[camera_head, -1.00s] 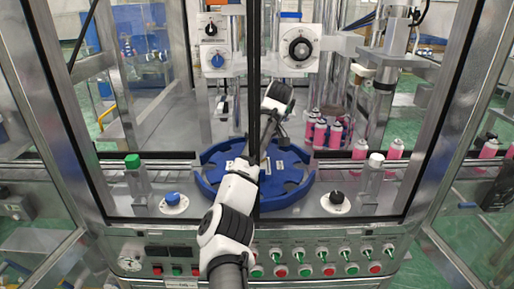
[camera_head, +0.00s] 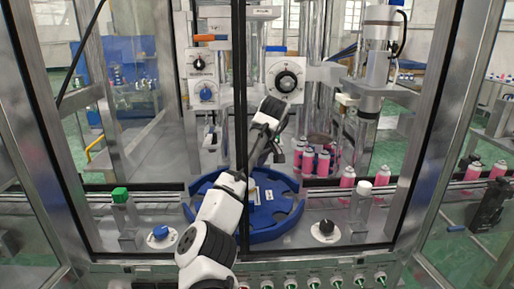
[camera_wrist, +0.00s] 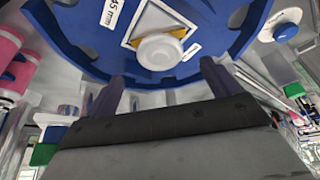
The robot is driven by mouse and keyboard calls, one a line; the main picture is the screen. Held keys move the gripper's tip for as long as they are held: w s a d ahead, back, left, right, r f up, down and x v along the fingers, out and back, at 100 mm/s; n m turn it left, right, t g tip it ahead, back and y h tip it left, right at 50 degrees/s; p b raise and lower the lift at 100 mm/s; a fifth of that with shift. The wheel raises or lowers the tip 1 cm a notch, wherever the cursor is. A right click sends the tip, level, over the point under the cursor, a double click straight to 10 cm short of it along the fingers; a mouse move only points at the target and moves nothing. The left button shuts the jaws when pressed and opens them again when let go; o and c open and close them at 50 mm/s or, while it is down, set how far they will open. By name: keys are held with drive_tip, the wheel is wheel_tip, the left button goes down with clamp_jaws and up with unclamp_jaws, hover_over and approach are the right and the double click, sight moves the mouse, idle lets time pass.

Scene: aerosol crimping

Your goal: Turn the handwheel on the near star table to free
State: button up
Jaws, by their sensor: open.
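The near star table is a blue notched disc (camera_head: 275,222) behind the machine's front frame. In the wrist view its blue plate (camera_wrist: 235,45) fills the top. A white round knob (camera_wrist: 160,52), seemingly the handwheel, sits on a white diamond-shaped plate with yellow corners there. My gripper (camera_wrist: 160,82) is open, its two dark fingers apart just below the knob in the picture, with nothing between them. Contact with the knob or table cannot be told. In the head view my arm crosses in front of the table and hides part of it, including its middle.
A dark vertical frame bar (camera_head: 241,120) stands beside my arm. Pink cans (camera_head: 322,163) stand on the right behind the table. A blue knob (camera_head: 160,232) and a black knob (camera_head: 325,227) flank the table. A green-capped post (camera_head: 120,195) is at left.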

drive_tip(key=v, duration=0.8)
drive_tip(key=shift+r+b, duration=0.3)
